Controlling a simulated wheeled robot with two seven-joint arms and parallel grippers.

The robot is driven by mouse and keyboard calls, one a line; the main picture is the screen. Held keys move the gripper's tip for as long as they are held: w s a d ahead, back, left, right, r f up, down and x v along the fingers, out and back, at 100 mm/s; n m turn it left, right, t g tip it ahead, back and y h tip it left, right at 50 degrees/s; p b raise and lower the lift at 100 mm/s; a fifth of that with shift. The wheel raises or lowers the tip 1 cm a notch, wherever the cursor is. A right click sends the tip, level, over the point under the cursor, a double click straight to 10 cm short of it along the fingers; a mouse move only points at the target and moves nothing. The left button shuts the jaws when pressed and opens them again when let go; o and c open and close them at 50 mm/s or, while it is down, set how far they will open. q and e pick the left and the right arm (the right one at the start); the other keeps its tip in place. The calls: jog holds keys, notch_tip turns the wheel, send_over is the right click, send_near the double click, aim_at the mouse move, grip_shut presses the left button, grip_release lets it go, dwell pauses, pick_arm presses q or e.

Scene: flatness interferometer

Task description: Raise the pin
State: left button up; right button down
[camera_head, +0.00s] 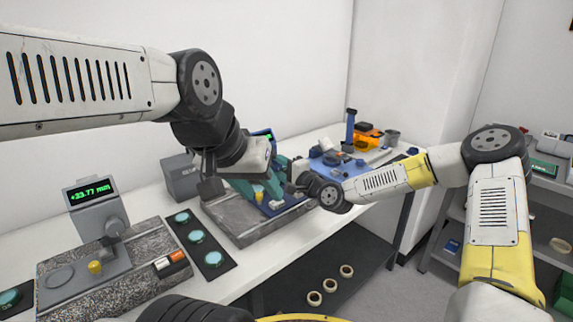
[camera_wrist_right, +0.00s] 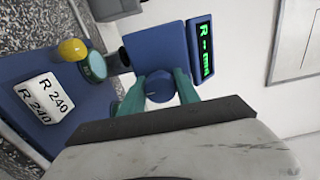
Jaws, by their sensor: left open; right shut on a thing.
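The blue gauge (camera_wrist_right: 155,45) with a green-lit display (camera_wrist_right: 205,52) shows in the right wrist view. My right gripper (camera_wrist_right: 158,90) has its teal fingers on either side of a blue round knob (camera_wrist_right: 157,85) on this gauge and is shut on it. A greenish round disc (camera_wrist_right: 94,66) sits beside the gauge, with a yellow knob (camera_wrist_right: 73,51) near it. I cannot pick out a separate pin. In the head view my left gripper (camera_head: 264,188) is open over the middle station, close to my right gripper. The two wrists hide much of the gauge there.
A grey gauge (camera_head: 97,230) reading +33.77 mm stands on a granite plate at the left. A dark strip (camera_head: 191,238) holds several teal discs. A blue mat (camera_head: 335,167) with tools lies at the far end of the white bench. A white block (camera_wrist_right: 42,98) is marked R 240.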

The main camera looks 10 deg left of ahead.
jog(key=c, duration=0.9)
grip_release()
jog(key=shift+d, duration=0.1)
jog(key=v, duration=0.7)
jog(key=shift+s+d, duration=0.3)
